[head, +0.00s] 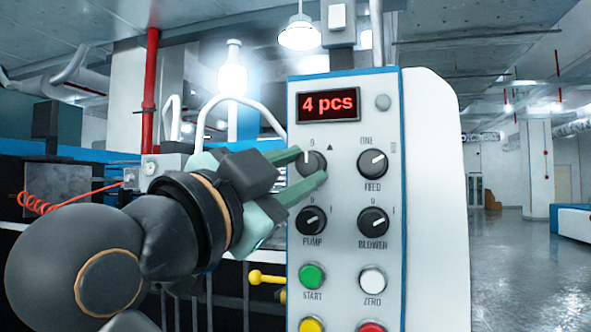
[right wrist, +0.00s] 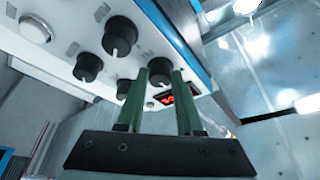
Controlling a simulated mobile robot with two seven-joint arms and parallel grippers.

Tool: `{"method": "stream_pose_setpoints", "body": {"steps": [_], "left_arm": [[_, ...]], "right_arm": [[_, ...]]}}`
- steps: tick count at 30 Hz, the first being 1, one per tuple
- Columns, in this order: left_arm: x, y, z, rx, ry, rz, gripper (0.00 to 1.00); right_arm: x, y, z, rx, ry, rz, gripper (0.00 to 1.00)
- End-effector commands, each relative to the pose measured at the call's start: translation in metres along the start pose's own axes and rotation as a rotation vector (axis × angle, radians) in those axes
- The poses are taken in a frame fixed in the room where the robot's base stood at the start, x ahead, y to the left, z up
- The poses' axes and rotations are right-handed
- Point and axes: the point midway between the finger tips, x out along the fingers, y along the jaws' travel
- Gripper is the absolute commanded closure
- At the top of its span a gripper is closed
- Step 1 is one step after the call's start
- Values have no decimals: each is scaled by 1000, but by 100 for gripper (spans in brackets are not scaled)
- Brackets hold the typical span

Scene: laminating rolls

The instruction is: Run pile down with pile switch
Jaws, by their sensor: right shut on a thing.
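A control panel (head: 345,240) with a blue edge stands in the middle of the head view. The pile switch (head: 311,163) is the black knob at its upper left, below a "0" and a triangle mark. Its white pointer line points up. My right gripper (head: 307,165) has its green fingers on either side of this knob and is shut on it. In the right wrist view the knob (right wrist: 160,73) shows between the fingertips. A red display (head: 328,106) above reads "4 pcs". My left gripper is not in view.
The feed knob (head: 372,163), pump knob (head: 310,220) and blower knob (head: 372,221) sit close by. Below are a green start button (head: 312,277) and a white zero button (head: 372,281). Open floor (head: 515,255) lies to the right.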

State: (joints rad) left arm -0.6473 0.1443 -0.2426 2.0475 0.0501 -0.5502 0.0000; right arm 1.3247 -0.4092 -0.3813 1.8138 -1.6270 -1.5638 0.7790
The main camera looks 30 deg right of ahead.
Motion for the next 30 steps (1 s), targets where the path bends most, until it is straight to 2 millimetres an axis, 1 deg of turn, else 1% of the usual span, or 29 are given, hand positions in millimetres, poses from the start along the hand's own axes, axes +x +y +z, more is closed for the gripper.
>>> {"method": "stream_pose_setpoints", "body": {"steps": [15,16,23,24,30], "left_arm": [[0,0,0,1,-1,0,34],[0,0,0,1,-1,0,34],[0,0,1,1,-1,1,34],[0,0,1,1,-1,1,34],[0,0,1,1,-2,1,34]], "right_arm": [[0,0,0,21,-2,9,100],[0,0,0,21,-2,9,62],[0,0,0,21,-2,8,36],[0,0,0,21,-2,8,34],[0,0,0,20,-1,8,34]]}}
